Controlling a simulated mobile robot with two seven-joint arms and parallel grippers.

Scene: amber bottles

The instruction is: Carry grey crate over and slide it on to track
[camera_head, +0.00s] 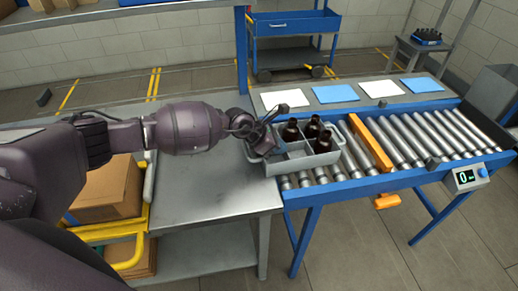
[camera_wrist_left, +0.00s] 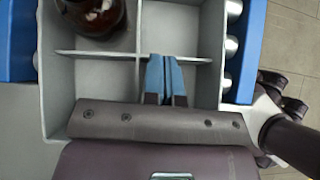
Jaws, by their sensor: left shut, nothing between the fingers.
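The grey crate (camera_head: 305,165) sits on the left end of the roller track (camera_head: 432,130), beside the metal table. It is divided into compartments. Several amber bottles show in it, among them one at the back left (camera_head: 290,131), one at the back right (camera_head: 313,127) and one near the right side (camera_head: 323,141). The left wrist view shows the crate's interior (camera_wrist_left: 185,28) with one bottle (camera_wrist_left: 95,14) and empty compartments. My left gripper (camera_head: 270,143) is at the crate's left side. Its blue fingertips (camera_wrist_left: 165,78) are together, empty, over the crate's divider. My right gripper is not in view.
An orange bar (camera_head: 370,142) crosses the track right of the crate. White and blue mats lie on the shelf (camera_head: 400,100) behind. A display (camera_head: 466,177) stands at the front right. The metal table (camera_head: 215,185) is bare. A cardboard box (camera_head: 108,190) is at left.

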